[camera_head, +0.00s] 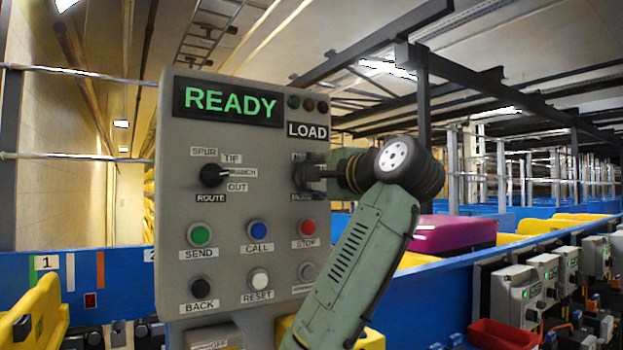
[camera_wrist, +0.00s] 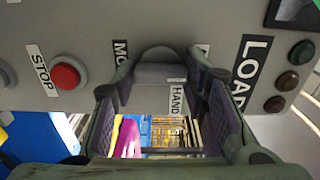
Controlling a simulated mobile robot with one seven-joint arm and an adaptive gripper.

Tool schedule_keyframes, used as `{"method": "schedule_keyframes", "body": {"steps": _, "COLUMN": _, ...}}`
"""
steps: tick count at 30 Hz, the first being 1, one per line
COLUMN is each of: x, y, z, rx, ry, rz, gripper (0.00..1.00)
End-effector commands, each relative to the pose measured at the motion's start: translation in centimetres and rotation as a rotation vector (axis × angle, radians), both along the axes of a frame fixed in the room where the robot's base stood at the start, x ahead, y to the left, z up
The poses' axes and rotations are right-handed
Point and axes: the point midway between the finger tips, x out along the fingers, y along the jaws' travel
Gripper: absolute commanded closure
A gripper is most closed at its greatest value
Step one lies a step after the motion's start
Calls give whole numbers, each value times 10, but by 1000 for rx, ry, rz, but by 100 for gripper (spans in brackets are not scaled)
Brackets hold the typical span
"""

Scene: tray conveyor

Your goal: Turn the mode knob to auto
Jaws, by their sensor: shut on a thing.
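The grey control panel (camera_head: 240,150) shows READY in green, with a LOAD label below it. My gripper (camera_head: 306,175) reaches in from the right and is shut on the mode knob at the panel's right side. In the wrist view, my gripper's fingers (camera_wrist: 158,88) stand on both sides of the knob (camera_wrist: 158,54). A HAND label (camera_wrist: 177,98) shows between the fingers. The MODE label (camera_wrist: 121,52) is partly covered. The auto label is mostly hidden, and I cannot tell where the knob's pointer points.
The black route knob (camera_head: 213,175) is on the panel's left. A red STOP button (camera_head: 307,227) is just below my gripper, with several other buttons nearby. Blue conveyor walls, a magenta tray (camera_head: 452,233) and several grey control boxes (camera_head: 517,294) stand to the right.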

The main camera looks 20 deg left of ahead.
Motion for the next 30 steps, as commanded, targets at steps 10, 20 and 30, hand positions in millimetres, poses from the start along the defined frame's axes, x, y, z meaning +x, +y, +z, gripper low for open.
{"method": "schedule_keyframes", "body": {"steps": 10, "x": 0, "y": 1, "z": -2, "rx": -7, "ry": 1, "rz": 3, "gripper": 58}}
{"method": "schedule_keyframes", "body": {"steps": 20, "x": 0, "y": 0, "z": -1, "rx": -3, "ry": 0, "rz": 1, "gripper": 40}}
{"method": "schedule_keyframes", "body": {"steps": 30, "x": -5, "y": -6, "z": 0, "rx": -1, "ry": -1, "rz": 0, "gripper": 40}}
